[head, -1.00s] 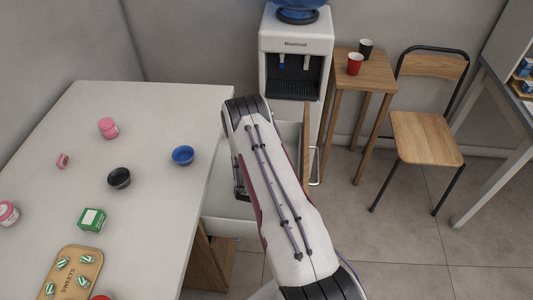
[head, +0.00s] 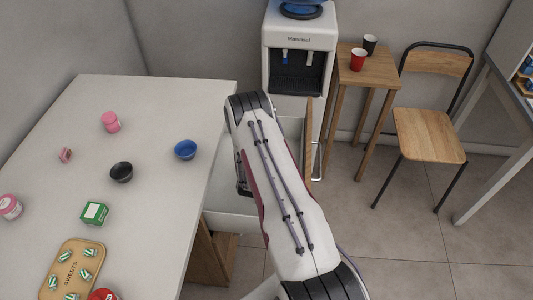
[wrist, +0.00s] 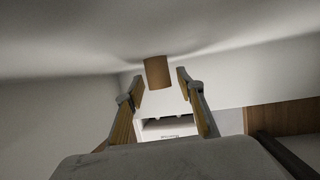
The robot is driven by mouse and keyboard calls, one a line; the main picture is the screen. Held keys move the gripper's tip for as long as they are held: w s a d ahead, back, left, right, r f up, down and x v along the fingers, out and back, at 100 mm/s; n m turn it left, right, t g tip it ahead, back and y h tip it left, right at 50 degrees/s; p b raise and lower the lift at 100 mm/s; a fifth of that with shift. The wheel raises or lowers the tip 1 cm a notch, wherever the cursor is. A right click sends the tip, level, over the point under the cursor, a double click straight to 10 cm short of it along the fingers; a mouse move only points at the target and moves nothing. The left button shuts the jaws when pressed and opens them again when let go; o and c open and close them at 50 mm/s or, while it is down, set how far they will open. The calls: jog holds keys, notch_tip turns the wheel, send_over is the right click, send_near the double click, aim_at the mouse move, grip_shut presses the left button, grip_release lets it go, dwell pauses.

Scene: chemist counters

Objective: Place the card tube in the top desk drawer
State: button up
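The card tube (wrist: 158,73) shows in the wrist view as a short brown cylinder against a pale surface. It sits at and just beyond my gripper's fingertips (wrist: 160,84). The fingers stand apart, with a gap visible at the right of the tube, so they are not closed on it. In the head view my arm hides the gripper and the tube. A pulled-out desk drawer shows beside the counter, with its wooden front (head: 309,140) and a metal handle. My arm reaches over it and hides much of its inside.
A water dispenser (head: 299,45), side table (head: 368,75) and chair (head: 428,135) stand behind and right.

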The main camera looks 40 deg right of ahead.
jog(key=shift+r, duration=0.15)
jog(key=shift+v, duration=6)
jog(key=shift+r, duration=0.1)
jog(key=shift+w+r, duration=0.1)
jog(key=shift+w, duration=0.05)
